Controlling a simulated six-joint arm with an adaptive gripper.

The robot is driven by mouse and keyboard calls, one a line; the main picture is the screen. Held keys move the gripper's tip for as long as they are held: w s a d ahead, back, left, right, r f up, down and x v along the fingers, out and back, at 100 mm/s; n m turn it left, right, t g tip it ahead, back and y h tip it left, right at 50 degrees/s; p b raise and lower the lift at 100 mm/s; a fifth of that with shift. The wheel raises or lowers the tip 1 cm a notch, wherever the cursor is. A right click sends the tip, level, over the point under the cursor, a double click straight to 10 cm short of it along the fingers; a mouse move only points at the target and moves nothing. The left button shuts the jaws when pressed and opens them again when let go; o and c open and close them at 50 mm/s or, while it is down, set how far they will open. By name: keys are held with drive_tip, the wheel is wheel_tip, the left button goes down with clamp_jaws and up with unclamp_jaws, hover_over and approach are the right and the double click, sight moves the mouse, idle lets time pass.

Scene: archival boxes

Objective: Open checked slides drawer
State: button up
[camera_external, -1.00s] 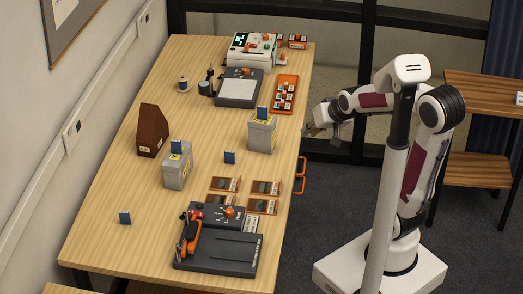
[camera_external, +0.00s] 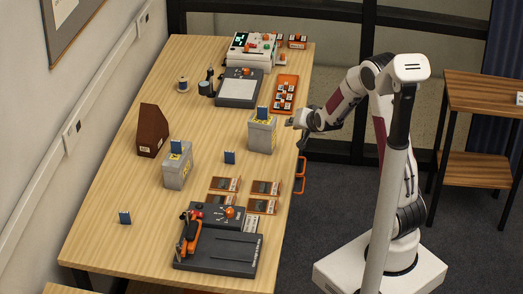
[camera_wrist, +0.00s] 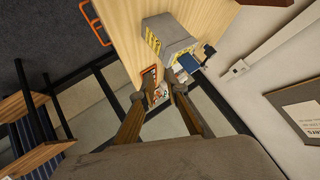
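Two orange drawer handles, an upper one (camera_external: 301,166) and a lower one (camera_external: 299,185), stick out from the table's right edge in the external view. An orange handle (camera_wrist: 94,23) also shows at upper left in the wrist view. The drawer fronts are hidden in the external view, and I cannot read which one is for checked slides. My gripper (camera_external: 291,123) is beside the table's right edge, beyond the handles and apart from them. In the wrist view its two fingers (camera_wrist: 165,86) are spread apart, with nothing visibly held.
Grey boxes with blue slides, a near one (camera_external: 177,170) and a far one (camera_external: 262,135), stand on the table (camera_external: 115,190). An orange tray of slides (camera_external: 285,94) lies near the right edge. A wooden shelf (camera_external: 485,165) stands at right. Floor beside the handles is clear.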

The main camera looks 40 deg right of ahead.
drive_tip(key=w+d+f+m+t+h, duration=0.1)
drive_tip(key=w+d+f+m+h, duration=0.2)
drive_tip(key=d+f, duration=0.45)
drive_tip(key=m+t+h, duration=0.2)
drive_tip(key=m+t, duration=0.1)
drive_tip(key=m, duration=0.2)
approach(303, 166)
drive_tip(key=shift+x, duration=1.15)
drive_tip(key=shift+w+f, duration=0.1)
drive_tip(key=shift+x, duration=3.8)
drive_tip(key=shift+f, duration=0.15)
clamp_jaws()
